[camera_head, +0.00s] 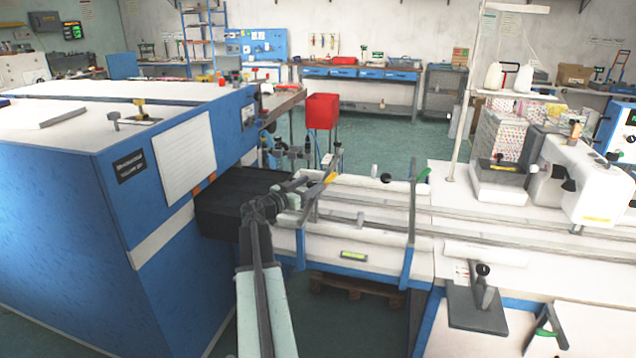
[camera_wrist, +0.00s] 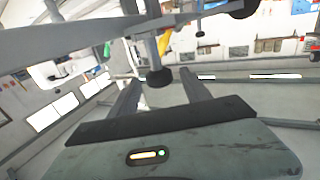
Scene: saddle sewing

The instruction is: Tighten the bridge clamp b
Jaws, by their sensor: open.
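Two bar clamps span the white bench top in the head view. My gripper (camera_head: 300,186) is beside the yellow-handled clamp, with my arm reaching up from below. In the wrist view my gripper (camera_wrist: 162,82) is open, its two fingers apart. A dark round knob (camera_wrist: 159,77) on a grey spindle shows between the fingers, with a yellow part (camera_wrist: 163,43) behind it. Whether the fingers touch the knob cannot be told.
A large blue machine (camera_head: 160,235) stands at the left, with a black block (camera_head: 228,200) between it and the bench. A white sewing machine (camera_head: 585,180) is at the right. A grey plate with a knob (camera_head: 478,308) is at the front right. A red box (camera_head: 322,110) stands behind.

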